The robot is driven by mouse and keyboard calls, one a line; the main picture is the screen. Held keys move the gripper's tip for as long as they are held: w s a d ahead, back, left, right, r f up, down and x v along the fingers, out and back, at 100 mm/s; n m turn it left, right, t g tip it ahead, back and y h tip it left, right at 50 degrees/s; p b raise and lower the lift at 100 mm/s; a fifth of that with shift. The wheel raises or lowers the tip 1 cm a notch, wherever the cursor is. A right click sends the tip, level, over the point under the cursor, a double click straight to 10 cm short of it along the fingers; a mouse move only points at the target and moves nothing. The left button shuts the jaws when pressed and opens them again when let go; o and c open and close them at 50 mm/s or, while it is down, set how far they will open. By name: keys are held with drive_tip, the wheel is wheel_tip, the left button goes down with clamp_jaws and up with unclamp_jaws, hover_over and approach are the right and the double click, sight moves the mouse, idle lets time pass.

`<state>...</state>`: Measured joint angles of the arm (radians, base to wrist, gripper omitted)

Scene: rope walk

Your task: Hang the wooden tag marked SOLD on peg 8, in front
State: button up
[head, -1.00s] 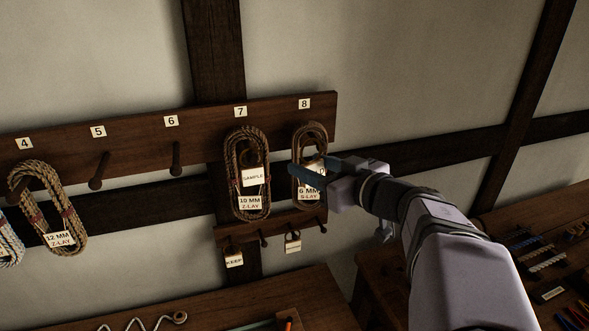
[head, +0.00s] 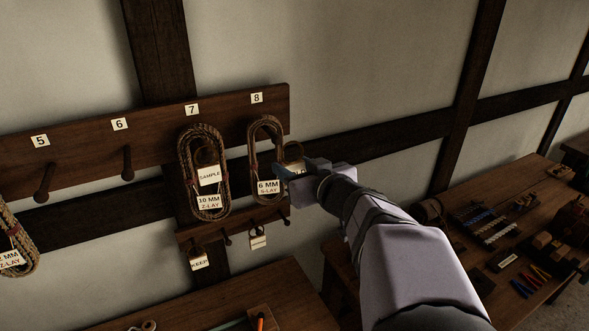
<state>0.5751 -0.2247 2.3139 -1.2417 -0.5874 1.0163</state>
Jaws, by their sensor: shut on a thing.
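Peg 8 is under the number 8 label (head: 257,98), at the right end of the upper rack; the peg itself is hard to make out. A brown rope coil (head: 252,145) hangs there, with a 6 MM S-LAY card (head: 268,187). My gripper (head: 284,171) is just right of the coil's lower half. It is shut on a small pale tag (head: 297,169) with a cord loop (head: 294,152) standing above it. The tag is mostly hidden by the jaws, and its word cannot be read. I cannot tell whether the jaws touch the coil.
Peg 7's coil (head: 184,165) carries a SAMPLE tag (head: 209,176) and a 10 MM Z-LAY card (head: 209,202). Peg 6 (head: 127,163) is bare. A small lower rack (head: 236,222) holds a KEEP tag (head: 199,262) and another tag (head: 258,242). A cluttered bench (head: 470,262) stands at right.

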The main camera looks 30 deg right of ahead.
drive_tip(key=r+b+x, duration=0.1)
drive_tip(key=b+x, duration=0.2)
drive_tip(key=x, duration=0.6)
drive_tip(key=shift+w, duration=0.45)
idle(0.6)
drive_tip(key=shift+f, duration=0.1)
idle(0.6)
drive_tip(key=o, duration=1.1)
drive_tip(key=shift+v, duration=3.65)
